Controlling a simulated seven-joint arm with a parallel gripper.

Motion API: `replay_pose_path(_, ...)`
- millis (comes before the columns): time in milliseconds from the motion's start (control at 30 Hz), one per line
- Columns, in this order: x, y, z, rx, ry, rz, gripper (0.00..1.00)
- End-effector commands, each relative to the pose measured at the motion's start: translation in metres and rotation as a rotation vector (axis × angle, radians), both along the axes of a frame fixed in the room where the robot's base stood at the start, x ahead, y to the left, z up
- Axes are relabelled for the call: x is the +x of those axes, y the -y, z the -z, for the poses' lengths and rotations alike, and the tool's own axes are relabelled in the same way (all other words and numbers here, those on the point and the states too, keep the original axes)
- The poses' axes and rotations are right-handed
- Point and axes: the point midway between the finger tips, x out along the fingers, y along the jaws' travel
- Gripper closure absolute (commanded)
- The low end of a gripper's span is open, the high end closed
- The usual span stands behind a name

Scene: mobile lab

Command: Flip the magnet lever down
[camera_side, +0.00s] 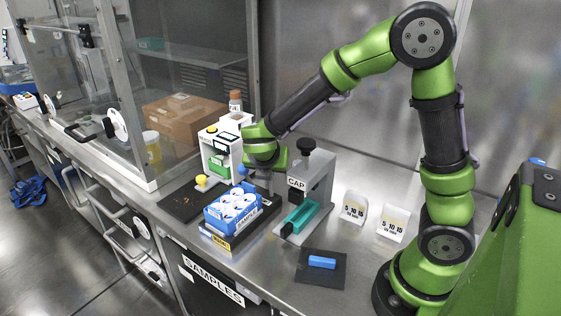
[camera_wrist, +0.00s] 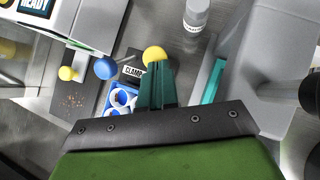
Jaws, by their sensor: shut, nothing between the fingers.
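My gripper (camera_side: 262,183) points down behind the blue rack (camera_side: 215,218) of white-capped tubes in the side view. In the wrist view its two dark green fingers (camera_wrist: 158,88) are together and empty. Their tips are at a yellow ball knob (camera_wrist: 154,54) beside a CLAMP label; I cannot tell whether they touch it. A blue ball knob (camera_wrist: 106,67) on a rod is left of the fingers, and also shows in the side view (camera_side: 243,170). A smaller yellow knob (camera_wrist: 68,73) is farther left. I cannot tell which knob belongs to the magnet lever; the rack's base (camera_side: 218,243) carries a yellow label.
A white machine (camera_side: 208,150) with a READY screen (camera_wrist: 37,6) stands behind the rack. A grey CAP press (camera_side: 318,180) with a teal tray (camera_side: 301,217) is close on the right. A white bottle (camera_wrist: 196,15) stands beyond the fingertips. Two white cards (camera_side: 354,208) stand farther right.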

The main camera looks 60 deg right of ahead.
Motion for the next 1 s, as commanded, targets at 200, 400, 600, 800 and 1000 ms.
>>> replay_pose_path(200, 0.0, 0.009, -0.001, -0.002, -0.002, 0.0, 1.0)
replay_pose_path(400, 0.0, 0.012, -0.002, -0.003, -0.002, -0.001, 1.0)
replay_pose_path(600, 0.0, 0.012, -0.002, -0.003, -0.002, -0.001, 1.0)
replay_pose_path(800, 0.0, 0.011, -0.002, -0.003, -0.001, -0.002, 1.0)
replay_pose_path(1000, -0.008, -0.004, -0.01, -0.004, 0.0, -0.005, 1.0)
